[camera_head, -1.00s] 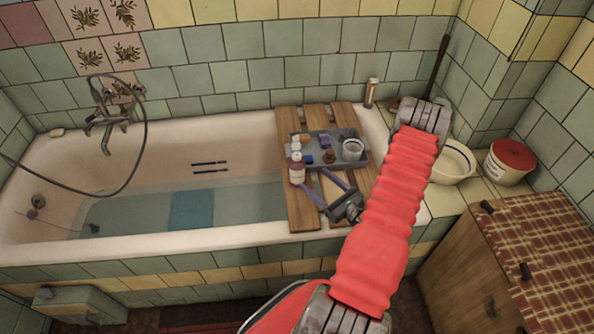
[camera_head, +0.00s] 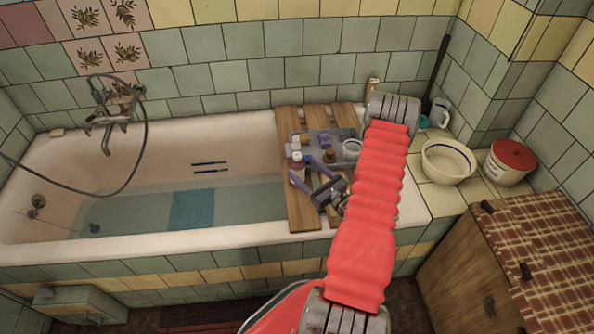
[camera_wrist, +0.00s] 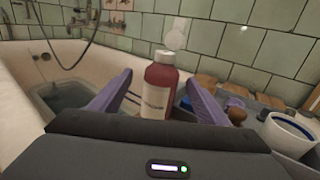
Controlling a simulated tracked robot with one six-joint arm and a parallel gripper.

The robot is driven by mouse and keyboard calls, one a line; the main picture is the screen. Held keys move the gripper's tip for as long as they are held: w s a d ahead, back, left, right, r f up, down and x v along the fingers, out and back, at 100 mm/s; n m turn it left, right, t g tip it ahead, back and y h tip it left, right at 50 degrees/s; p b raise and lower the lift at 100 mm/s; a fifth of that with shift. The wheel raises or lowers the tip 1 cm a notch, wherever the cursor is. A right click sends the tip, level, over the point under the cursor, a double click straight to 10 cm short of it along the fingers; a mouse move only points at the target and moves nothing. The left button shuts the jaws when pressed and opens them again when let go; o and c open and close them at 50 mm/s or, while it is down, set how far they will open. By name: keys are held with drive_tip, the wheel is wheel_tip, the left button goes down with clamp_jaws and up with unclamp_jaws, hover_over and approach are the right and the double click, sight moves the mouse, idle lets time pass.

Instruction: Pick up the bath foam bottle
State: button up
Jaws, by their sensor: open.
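The bath foam bottle (camera_wrist: 158,88) is dark red with a pale cap and a white label. In the wrist view it stands upright between the two purple fingers of my gripper (camera_wrist: 155,95), which are spread apart. In the head view the bottle (camera_head: 297,168) stands on the wooden bath board (camera_head: 299,212), at the front left of the grey tray. My gripper (camera_head: 313,180) reaches toward it from the lower right, open. I cannot tell whether either finger touches the bottle.
The grey tray (camera_head: 345,133) holds several small items, including a white cup (camera_head: 351,149) and a brown-topped item (camera_head: 330,156). The bathtub (camera_head: 130,165) with water lies to the left. A white basin (camera_head: 447,161) and a red-lidded pot (camera_head: 510,161) stand on the right ledge.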

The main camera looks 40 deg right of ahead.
sight(297, 163)
drive_tip(key=w, duration=0.4)
drive_tip(key=shift+w+d, duration=0.15)
drive_tip(key=shift+w, duration=0.25)
drive_tip(key=shift+c, duration=0.2)
drive_tip(key=c, duration=1.3)
drive_tip(key=shift+r, duration=5)
